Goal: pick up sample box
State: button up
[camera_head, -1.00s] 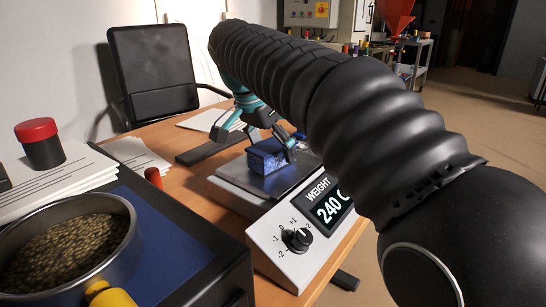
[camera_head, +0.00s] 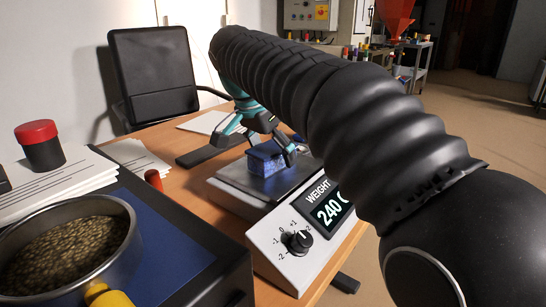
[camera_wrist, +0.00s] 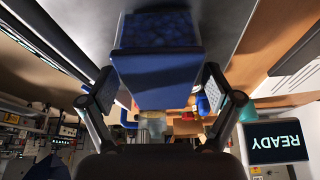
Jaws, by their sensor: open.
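The sample box (camera_head: 266,160) is a small blue box standing on the dark plate of the weighing scale (camera_head: 236,190). My gripper (camera_head: 256,146) is open at the box, its teal and black fingers on either side in the head view. In the wrist view, which is upside down, the box (camera_wrist: 158,78) lies between the two open fingers (camera_wrist: 156,90), with visible gaps at both sides. Part of the box's right side is hidden by a finger in the head view. The scale's display (camera_head: 328,206) reads WEIGHT and 240, partly covered by my arm.
A metal bowl of grains (camera_head: 65,250) stands on the dark blue-topped unit at the left front. A red-capped jar (camera_head: 40,146) sits on papers. A black chair (camera_head: 155,75) stands behind the wooden table (camera_head: 190,190). A dark flat object lies behind the scale.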

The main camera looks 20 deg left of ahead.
aim_at(272, 146)
jog(key=c, duration=1.4)
jog(key=shift+r, duration=0.1)
jog(key=shift+c, duration=0.2)
jog(key=shift+r, duration=0.6)
notch_tip(272, 146, up, 4)
jog(key=shift+f+p, duration=0.15)
jog(key=shift+p, duration=0.55)
jog(key=s+d+r, duration=0.4)
jog(key=d+r, duration=0.2)
jog(key=d, duration=0.4)
jog(key=shift+s+d+r, duration=0.25)
jog(key=shift+s+d, duration=0.05)
jog(key=shift+d, duration=0.05)
